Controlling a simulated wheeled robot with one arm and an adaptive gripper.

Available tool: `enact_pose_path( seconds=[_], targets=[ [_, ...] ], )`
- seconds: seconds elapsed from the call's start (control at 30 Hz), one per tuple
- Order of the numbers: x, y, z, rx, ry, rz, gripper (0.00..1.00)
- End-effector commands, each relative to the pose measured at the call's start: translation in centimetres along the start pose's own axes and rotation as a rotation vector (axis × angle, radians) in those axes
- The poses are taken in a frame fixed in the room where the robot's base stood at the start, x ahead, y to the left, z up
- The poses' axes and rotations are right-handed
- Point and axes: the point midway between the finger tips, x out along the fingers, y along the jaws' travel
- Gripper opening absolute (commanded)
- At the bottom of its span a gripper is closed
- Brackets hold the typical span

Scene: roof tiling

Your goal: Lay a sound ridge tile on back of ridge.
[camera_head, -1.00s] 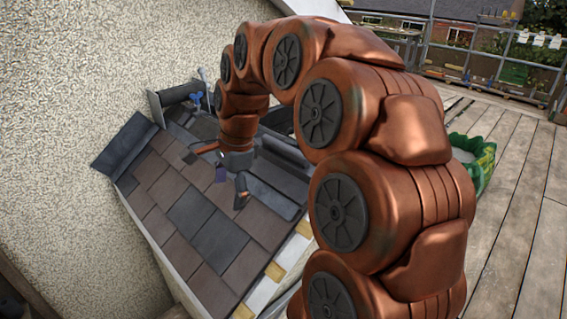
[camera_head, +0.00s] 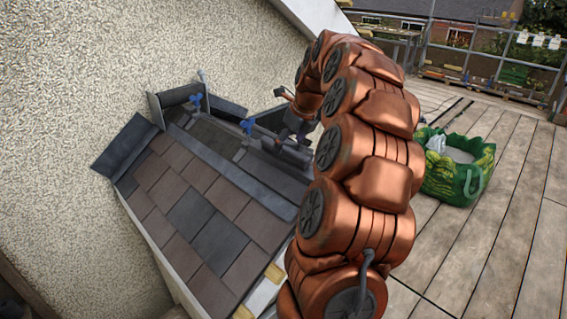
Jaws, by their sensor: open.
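My gripper (camera_head: 277,119) is open at the far right part of the roof, beyond the ridge, with its fingers spread. A dark grey angled ridge tile (camera_head: 181,94) sits at the back end of the roof, near the rendered wall. Another dark angled piece (camera_head: 268,119) shows just beside my gripper; whether the fingers touch it I cannot tell. A lower dark piece (camera_head: 290,154) lies under the gripper. The long grey ridge strip (camera_head: 232,166) runs down toward the front right. My arm hides the ridge's near end. Whether any tile is cracked I cannot tell.
Brown and grey slates (camera_head: 190,205) cover the near slope. The rendered wall (camera_head: 80,70) rises at left. A green bag (camera_head: 455,165) stands on the plank deck (camera_head: 490,240), which is otherwise largely clear at right.

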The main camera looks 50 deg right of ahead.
Motion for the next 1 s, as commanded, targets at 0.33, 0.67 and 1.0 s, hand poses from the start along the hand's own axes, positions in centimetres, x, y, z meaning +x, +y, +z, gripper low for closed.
enact_pose_path(
  seconds=[0.33, 0.67, 1.0],
  targets=[
    [2.9, 0.7, 0.7, -0.005, 0.005, 0.006, 0.83],
    [5.2, 0.6, 0.5, -0.003, 0.001, 0.002, 0.83],
    [5.2, 0.6, 0.5, -0.003, 0.001, 0.002, 0.55]
  ],
)
